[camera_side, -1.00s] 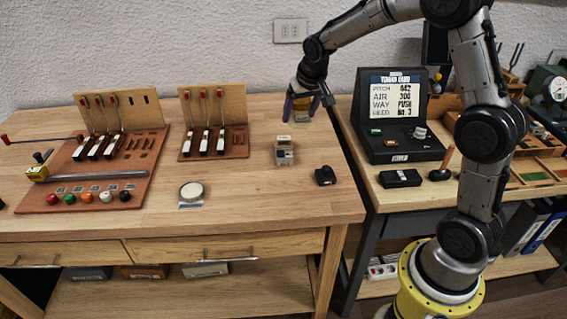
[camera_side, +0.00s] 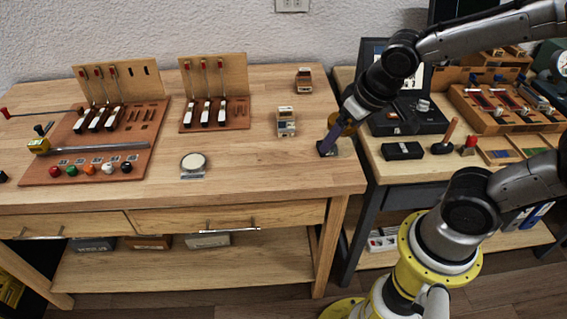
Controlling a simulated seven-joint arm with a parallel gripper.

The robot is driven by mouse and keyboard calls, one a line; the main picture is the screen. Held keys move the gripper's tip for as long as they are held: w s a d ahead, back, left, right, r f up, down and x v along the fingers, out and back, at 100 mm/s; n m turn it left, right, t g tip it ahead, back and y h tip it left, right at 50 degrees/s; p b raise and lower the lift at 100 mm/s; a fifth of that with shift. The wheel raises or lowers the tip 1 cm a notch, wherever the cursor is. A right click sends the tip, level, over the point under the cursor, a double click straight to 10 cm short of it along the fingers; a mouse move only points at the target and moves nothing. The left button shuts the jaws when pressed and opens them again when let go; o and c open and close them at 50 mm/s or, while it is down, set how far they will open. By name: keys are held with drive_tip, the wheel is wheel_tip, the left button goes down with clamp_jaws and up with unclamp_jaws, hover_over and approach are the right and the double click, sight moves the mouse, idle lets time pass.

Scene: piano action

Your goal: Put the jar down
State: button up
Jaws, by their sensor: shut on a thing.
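A small labelled box (camera_side: 286,124) stands left of the gripper, and another (camera_side: 304,80) stands farther back. A round pale disc (camera_side: 193,161) lies nearer the front. A board with hammers (camera_side: 214,115) is farther left. The front right bench top is clear.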

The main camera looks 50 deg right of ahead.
drive_tip(key=shift+w+a+r, duration=0.2)
drive_tip(key=shift+w+a, duration=0.05)
drive_tip(key=shift+a, duration=0.05)
drive_tip(key=w+f, duration=0.3)
drive_tip(key=w, duration=0.1)
drive_tip(key=w+f, duration=0.3)
drive_tip(key=w, duration=0.1)
drive_tip(key=w+f, duration=0.3)
drive_tip(key=w, duration=0.2)
drive_tip(key=shift+w+a+f, duration=0.1)
drive_tip(key=shift+a+f, duration=0.05)
drive_tip(key=shift+a, duration=0.15)
drive_tip(key=shift+w+f, duration=0.2)
drive_tip(key=shift+f, duration=1.55)
drive_tip(key=shift+f, duration=0.1)
drive_tip(key=o, duration=1.3)
drive_tip(key=shift+f, duration=0.1)
